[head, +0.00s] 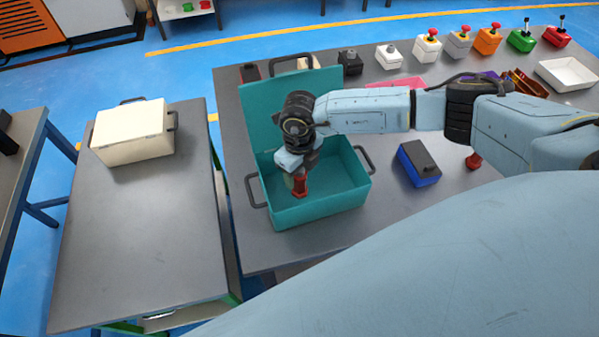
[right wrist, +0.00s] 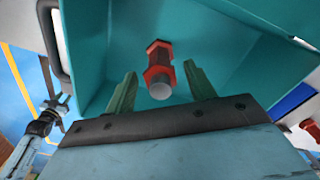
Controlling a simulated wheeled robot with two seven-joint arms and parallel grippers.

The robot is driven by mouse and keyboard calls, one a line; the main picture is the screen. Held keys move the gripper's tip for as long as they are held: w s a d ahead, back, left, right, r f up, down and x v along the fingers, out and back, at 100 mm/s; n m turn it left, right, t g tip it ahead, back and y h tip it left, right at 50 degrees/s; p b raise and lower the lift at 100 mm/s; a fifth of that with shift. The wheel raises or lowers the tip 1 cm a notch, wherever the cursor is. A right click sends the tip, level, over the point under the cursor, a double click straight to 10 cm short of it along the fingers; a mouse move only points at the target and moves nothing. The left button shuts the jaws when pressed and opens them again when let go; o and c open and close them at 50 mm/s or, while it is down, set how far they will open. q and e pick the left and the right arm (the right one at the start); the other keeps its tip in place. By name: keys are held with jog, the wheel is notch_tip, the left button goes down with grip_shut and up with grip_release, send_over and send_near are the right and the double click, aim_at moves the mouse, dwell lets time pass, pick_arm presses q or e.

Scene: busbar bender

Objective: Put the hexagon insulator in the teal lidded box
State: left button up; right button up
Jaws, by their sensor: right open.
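The teal lidded box (head: 320,211) stands on the grey table with its lid (head: 262,112) raised at the back; it also fills much of the right wrist view (right wrist: 95,45). The red hexagon insulator (head: 300,186) is inside the box opening, below my right gripper (head: 294,172). In the right wrist view the insulator (right wrist: 158,68) has red hexagonal ends and a grey tip, and lies between the open green fingers (right wrist: 160,90), with gaps beside it. I cannot tell whether it touches the box floor. My left gripper (right wrist: 55,106) shows small in the wrist view; its jaw state is unclear.
A blue box with a dark top (head: 419,163) and a small red part (head: 473,161) are right of the teal box. Several coloured button boxes line the back, with a white tray (head: 567,73) at right. A cream box (head: 133,131) stands on the left table, whose front is clear.

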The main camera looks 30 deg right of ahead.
notch_tip(320, 180, up, 11)
jog(key=shift+b, duration=0.65)
jog(key=shift+s, duration=0.1)
